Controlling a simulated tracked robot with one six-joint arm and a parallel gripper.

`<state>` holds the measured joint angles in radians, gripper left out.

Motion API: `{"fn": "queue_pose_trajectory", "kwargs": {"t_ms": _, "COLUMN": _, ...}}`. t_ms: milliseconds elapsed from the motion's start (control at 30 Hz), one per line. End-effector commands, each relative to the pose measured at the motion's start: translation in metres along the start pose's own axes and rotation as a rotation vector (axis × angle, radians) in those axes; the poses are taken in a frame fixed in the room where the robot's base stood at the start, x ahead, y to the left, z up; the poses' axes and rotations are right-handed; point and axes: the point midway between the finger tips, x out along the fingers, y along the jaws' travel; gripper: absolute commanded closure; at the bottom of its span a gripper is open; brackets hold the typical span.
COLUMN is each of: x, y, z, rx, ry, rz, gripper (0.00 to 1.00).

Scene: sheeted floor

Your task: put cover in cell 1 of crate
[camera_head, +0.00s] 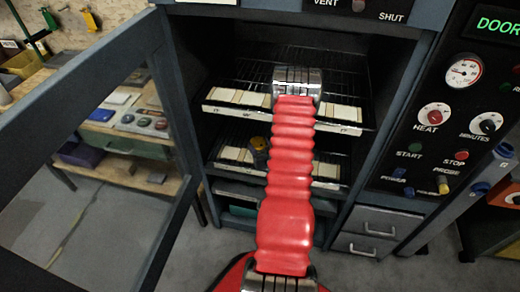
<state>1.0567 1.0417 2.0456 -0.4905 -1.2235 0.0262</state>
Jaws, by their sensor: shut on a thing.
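My red ribbed arm reaches up across the middle of the view to a metal joint in front of the open cabinet's upper rack. My gripper is not visible; the arm hides what lies behind it. I cannot pick out the cover or a crate with numbered cells. A small yellow and dark thing (259,148) shows just left of my arm at the lower rack; I cannot tell what it is.
An upper rack (250,75) and a lower rack hold pale flat tiles (341,112). The cabinet door (165,95) stands open at left. A control panel (445,120) is at right, above drawers (375,222). A wooden bench (125,135) stands beyond the door.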

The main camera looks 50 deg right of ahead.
Motion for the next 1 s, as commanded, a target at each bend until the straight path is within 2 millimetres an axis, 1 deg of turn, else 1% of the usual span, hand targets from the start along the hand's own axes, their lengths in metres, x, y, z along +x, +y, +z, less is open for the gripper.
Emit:
{"fn": "queue_pose_trajectory", "kwargs": {"t_ms": 100, "x": 0.004, "y": 0.000, "z": 0.014, "rx": 0.001, "ry": -0.001, "rz": -0.001, "gripper": 0.74}}
{"fn": "queue_pose_trajectory", "kwargs": {"t_ms": 233, "x": 0.007, "y": 0.000, "z": 0.022, "rx": 0.000, "ry": 0.000, "rz": 0.000, "gripper": 0.74}}
{"fn": "queue_pose_trajectory", "kwargs": {"t_ms": 533, "x": 0.007, "y": -0.001, "z": 0.023, "rx": 0.000, "ry": 0.001, "rz": -0.001, "gripper": 0.74}}
{"fn": "queue_pose_trajectory", "kwargs": {"t_ms": 733, "x": 0.009, "y": -0.001, "z": 0.027, "rx": 0.000, "ry": 0.001, "rz": -0.001, "gripper": 0.74}}
{"fn": "queue_pose_trajectory", "kwargs": {"t_ms": 767, "x": 0.008, "y": -0.001, "z": 0.027, "rx": 0.000, "ry": 0.000, "rz": -0.001, "gripper": 0.43}}
{"fn": "queue_pose_trajectory", "kwargs": {"t_ms": 1000, "x": 0.008, "y": -0.001, "z": 0.027, "rx": 0.000, "ry": -0.001, "rz": -0.001, "gripper": 0.26}}
